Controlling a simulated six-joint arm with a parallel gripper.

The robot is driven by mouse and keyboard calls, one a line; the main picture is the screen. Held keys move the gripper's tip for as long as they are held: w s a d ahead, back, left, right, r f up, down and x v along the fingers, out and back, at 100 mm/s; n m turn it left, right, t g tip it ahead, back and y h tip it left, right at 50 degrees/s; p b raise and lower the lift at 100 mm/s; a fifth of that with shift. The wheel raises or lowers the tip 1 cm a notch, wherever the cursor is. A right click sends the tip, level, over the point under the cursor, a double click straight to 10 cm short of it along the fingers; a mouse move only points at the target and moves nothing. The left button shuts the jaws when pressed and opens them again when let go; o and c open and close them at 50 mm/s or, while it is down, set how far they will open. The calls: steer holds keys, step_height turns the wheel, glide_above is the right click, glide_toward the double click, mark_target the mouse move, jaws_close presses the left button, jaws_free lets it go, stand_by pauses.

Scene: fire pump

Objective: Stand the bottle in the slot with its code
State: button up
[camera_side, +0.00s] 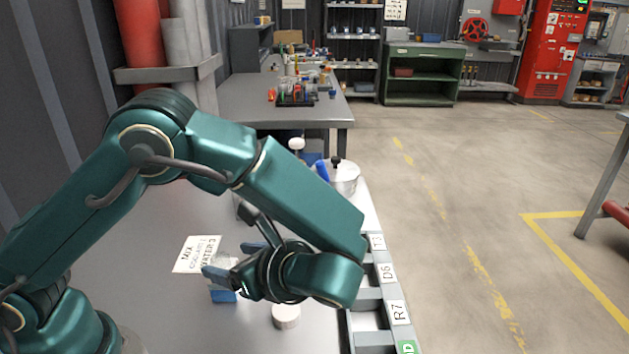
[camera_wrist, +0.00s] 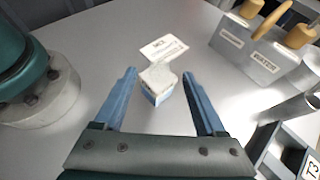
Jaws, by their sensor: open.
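A small bottle (camera_wrist: 158,84), pale on top with a blue lower part, stands on the grey table between and just beyond my fingertips in the wrist view. No code on the bottle is readable. The slot rack (camera_side: 366,297) runs along the table's right edge, with labels T3, D6, R7 and a partly cut-off green one. T3 (camera_wrist: 311,165) also shows in the wrist view.
A card (camera_side: 197,254) reading MIX, COOLANT and WATER 3 lies behind the bottle. A grey holder (camera_wrist: 245,55) labelled WATER has wooden-topped items. A white round piece (camera_side: 286,316) is near the rack. A metal pot (camera_side: 343,178) stands at the table's far end.

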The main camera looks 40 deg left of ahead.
mark_target(222, 260)
steer(key=shift+x, duration=2.45)
steer(key=shift+s, duration=0.1)
steer(key=shift+d, duration=0.1)
jaws_close()
